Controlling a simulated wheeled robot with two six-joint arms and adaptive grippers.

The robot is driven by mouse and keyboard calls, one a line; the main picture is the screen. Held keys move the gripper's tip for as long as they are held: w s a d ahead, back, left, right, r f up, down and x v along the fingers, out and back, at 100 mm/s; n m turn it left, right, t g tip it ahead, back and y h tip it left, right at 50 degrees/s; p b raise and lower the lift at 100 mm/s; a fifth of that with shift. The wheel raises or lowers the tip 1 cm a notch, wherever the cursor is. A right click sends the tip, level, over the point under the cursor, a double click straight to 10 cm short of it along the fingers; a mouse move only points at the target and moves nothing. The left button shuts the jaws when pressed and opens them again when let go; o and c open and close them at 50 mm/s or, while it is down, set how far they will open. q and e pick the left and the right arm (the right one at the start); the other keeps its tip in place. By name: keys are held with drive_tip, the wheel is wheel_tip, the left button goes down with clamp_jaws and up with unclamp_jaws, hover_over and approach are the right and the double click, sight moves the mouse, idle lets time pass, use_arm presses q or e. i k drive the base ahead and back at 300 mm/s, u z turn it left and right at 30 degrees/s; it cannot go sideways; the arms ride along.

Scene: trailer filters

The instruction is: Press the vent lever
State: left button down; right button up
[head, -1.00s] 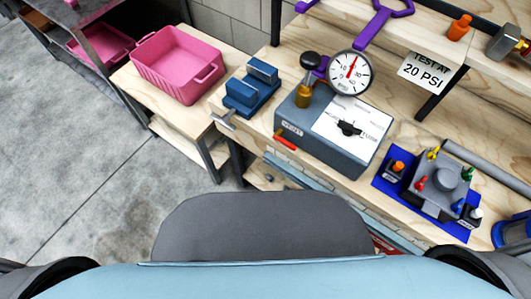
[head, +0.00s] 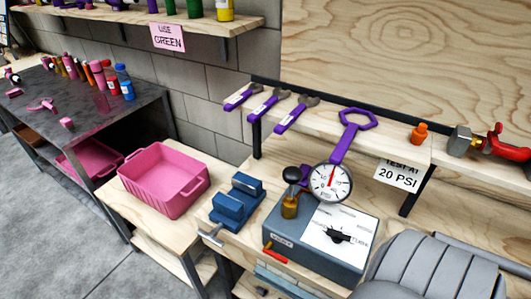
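The vent lever (head: 275,255) is a small red-orange handle on the front of a grey test box (head: 310,260), just below a small white label that appears to read VENT. The box has a white dial plate (head: 338,232) with a black knob on top. A round white gauge (head: 330,182) with a red needle stands at its back. A black-knobbed brass fitting (head: 291,195) stands beside the gauge. Nothing is touching the lever. Neither of my grippers is in view.
A blue vise (head: 237,203) sits left of the box on the wooden bench. A pink bin (head: 165,182) stands on a lower wooden table further left. Purple-handled wrenches (head: 265,108) lie on the shelf behind. A TEST AT 20 PSI sign (head: 398,173) hangs from the shelf.

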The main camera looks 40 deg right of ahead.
sight(275, 255)
drive_tip(key=k, duration=1.15)
drive_tip(key=z, duration=1.15)
drive_tip(key=i, duration=0.5)
